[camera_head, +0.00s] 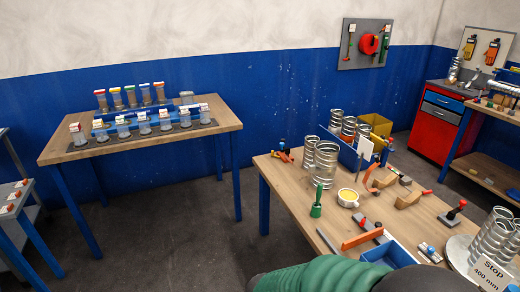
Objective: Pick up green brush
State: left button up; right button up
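A small green object that looks like the green brush (316,207) stands upright near the left front edge of the wooden worktable (283,197). It has a narrow handle on top and a wider lower part. It is in front of shiny spiral duct pieces (325,166) and left of a small pot with yellow content (348,198). Nothing covers it. Neither of my grippers shows in the head view. A dark green ribbed form enters from the bottom edge, in front of the table's near side, and hides part of it.
On the worktable are an orange-handled tool (362,240), a blue tray (388,255), wooden blocks (409,199) and more ducts beside a "Stop 400 mm" sign (490,272). A second table (70,150) with jars stands back left. Floor between the tables is clear.

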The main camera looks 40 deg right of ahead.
aim_at(320, 192)
jog(key=i+l+z, duration=0.1)
jog(key=i+z, duration=0.3)
jog(key=i, duration=0.55)
jog(key=i+j+z, duration=0.2)
jog(key=i+z, duration=0.2)
jog(key=i, duration=0.55)
jog(key=i+l+z, duration=0.1)
jog(key=i+z, duration=0.15)
jog(key=z, duration=0.2)
jog(key=i+z, duration=0.3)
jog(key=z, duration=0.2)
jog(key=i+j+z, duration=0.15)
jog(key=z, duration=0.3)
jog(key=i+z, duration=0.1)
jog(key=z, duration=0.35)
jog(key=i+z, duration=0.1)
jog(key=z, duration=0.35)
jog(key=i+j+z, duration=0.1)
jog(key=z, duration=0.3)
jog(key=i+j+z, duration=0.1)
jog(key=z, duration=0.35)
